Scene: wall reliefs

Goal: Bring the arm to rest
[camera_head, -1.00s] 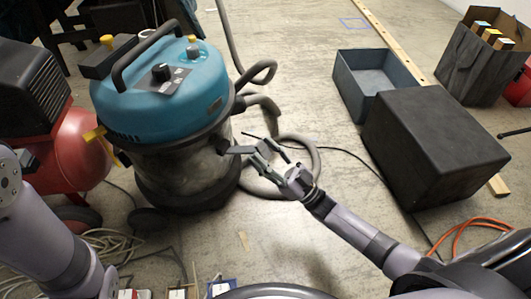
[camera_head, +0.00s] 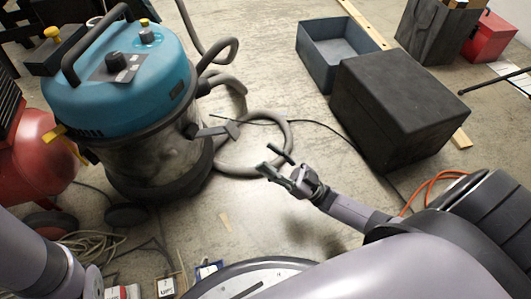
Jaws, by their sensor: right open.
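My right gripper (camera_head: 265,157) is in the middle of the view, its two dark fingers spread apart with nothing between them. It is above the concrete floor, in front of the loop of grey vacuum hose, and seems clear of it. My right arm (camera_head: 350,212) reaches in from the lower right, with a large grey link close to the camera. My left arm (camera_head: 35,262) shows at the lower left edge. Its gripper cannot be made out.
A teal vacuum cleaner (camera_head: 125,85) stands left, beside a red compressor (camera_head: 45,155). A black box (camera_head: 400,105) and an open blue-grey bin (camera_head: 318,60) are at the right. An orange cable (camera_head: 415,190) lies near my arm. Floor around the gripper is mostly clear.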

